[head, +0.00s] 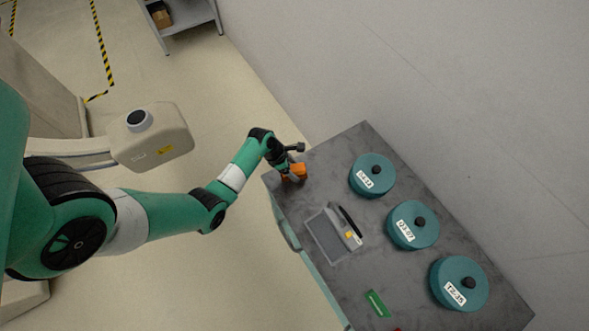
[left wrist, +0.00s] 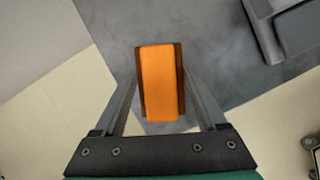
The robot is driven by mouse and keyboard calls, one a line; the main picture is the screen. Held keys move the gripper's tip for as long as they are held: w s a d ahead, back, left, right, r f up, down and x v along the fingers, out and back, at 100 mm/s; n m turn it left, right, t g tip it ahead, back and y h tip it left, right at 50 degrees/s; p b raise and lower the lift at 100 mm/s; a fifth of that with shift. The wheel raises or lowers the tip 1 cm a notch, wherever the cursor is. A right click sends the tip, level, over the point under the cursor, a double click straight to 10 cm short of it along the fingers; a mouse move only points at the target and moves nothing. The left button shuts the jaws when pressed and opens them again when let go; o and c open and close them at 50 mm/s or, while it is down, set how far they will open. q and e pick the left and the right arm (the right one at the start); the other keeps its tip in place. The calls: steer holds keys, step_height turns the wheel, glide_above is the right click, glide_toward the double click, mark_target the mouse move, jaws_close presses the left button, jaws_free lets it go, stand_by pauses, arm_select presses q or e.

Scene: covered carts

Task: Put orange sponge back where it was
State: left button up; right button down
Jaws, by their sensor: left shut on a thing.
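The orange sponge (head: 296,171) shows at the far left corner of the grey table (head: 340,160) in the head view. My left gripper (head: 290,172) is shut on it. In the left wrist view the sponge (left wrist: 160,85) sits between the two fingers, upright in the picture, with dark brown sides. The table top shows beyond it. I cannot tell whether the sponge touches the table. My right gripper is not in view.
Three teal lidded pots stand along the wall side: the first (head: 364,183), the middle one (head: 404,237) and the nearest (head: 447,294), each labelled. A grey device (head: 328,238) lies mid-table. A green card (head: 377,303) lies near the front edge.

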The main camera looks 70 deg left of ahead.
arm_select(q)
steer(key=shift+w+f+b, duration=0.2)
steer(key=shift+f+b, duration=0.65)
steer(key=shift+f, duration=0.9)
steer(key=shift+f, duration=0.1)
steer(key=o, duration=1.2)
steer(key=shift+o, duration=0.2)
steer(key=shift+r, duration=0.2)
steer(key=p+v, duration=0.5)
steer(key=v, duration=0.6)
steer(key=shift+r, duration=0.15)
steer(key=shift+s+r, duration=0.2)
steer(key=shift+r, duration=0.05)
